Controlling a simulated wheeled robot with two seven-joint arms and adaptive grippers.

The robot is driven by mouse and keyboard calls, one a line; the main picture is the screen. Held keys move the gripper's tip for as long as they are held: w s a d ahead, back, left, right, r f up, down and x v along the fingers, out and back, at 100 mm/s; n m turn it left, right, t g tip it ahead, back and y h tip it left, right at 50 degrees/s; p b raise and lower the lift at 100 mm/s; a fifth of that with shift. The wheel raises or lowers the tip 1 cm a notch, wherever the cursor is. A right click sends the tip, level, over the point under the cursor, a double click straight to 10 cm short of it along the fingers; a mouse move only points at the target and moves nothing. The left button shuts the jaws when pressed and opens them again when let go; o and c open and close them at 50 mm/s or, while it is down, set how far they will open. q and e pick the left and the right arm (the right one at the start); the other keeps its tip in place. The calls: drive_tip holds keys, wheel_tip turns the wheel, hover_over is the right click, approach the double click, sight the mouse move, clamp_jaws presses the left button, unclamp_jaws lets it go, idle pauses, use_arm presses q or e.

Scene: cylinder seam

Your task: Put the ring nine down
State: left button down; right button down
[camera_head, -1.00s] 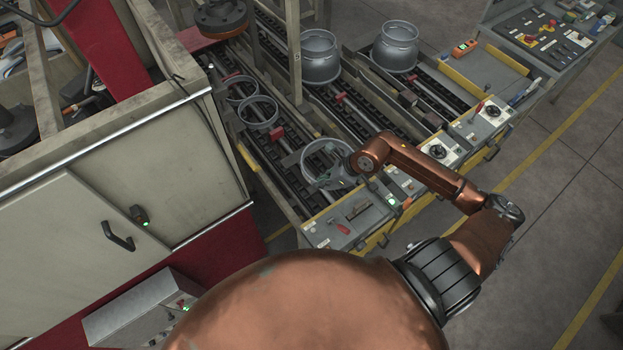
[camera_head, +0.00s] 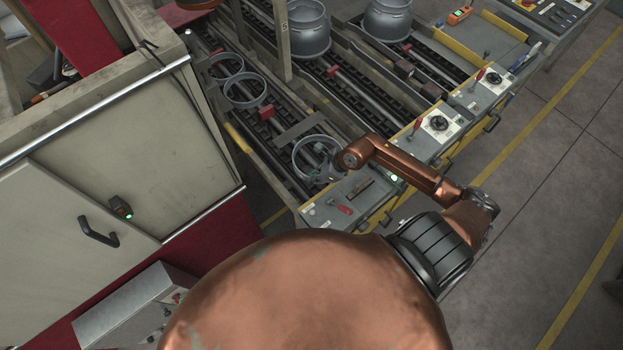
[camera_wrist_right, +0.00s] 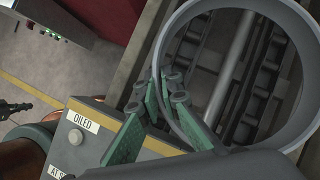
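The held ring, which I take to be ring nine, is a grey metal hoop (camera_head: 296,158) at the near end of the left conveyor (camera_head: 283,150). My right gripper (camera_head: 322,172) is at its near side, small and partly unclear in the head view. In the right wrist view the ring (camera_wrist_right: 293,20) is large, and the green fingers of my right gripper (camera_wrist_right: 168,98) straddle its wall, closed on it. Conveyor rails show through the ring. I cannot tell whether it touches them. My left gripper is not in view.
Two similar rings (camera_head: 237,73) (camera_head: 236,103) lie farther up the same conveyor. A control panel (camera_head: 325,212) borders its near end; an "OILED" label (camera_wrist_right: 84,121) shows in the wrist view. Large grey collars (camera_head: 309,35) (camera_head: 387,20) stand on conveyors to the right. A cabinet (camera_head: 120,165) stands left.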

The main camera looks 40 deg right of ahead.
sight(311, 188)
drive_tip(key=shift+f, duration=2.4)
drive_tip(key=c, duration=2.6)
unclamp_jaws()
drive_tip(key=shift+f, duration=0.15)
drive_tip(key=shift+o, duration=0.9)
drive_tip(key=shift+r, duration=0.25)
drive_tip(key=v, duration=1.1)
drive_tip(key=shift+s+r+b, duration=0.2)
drive_tip(key=shift+r+b, duration=0.15)
drive_tip(key=shift+b, duration=0.1)
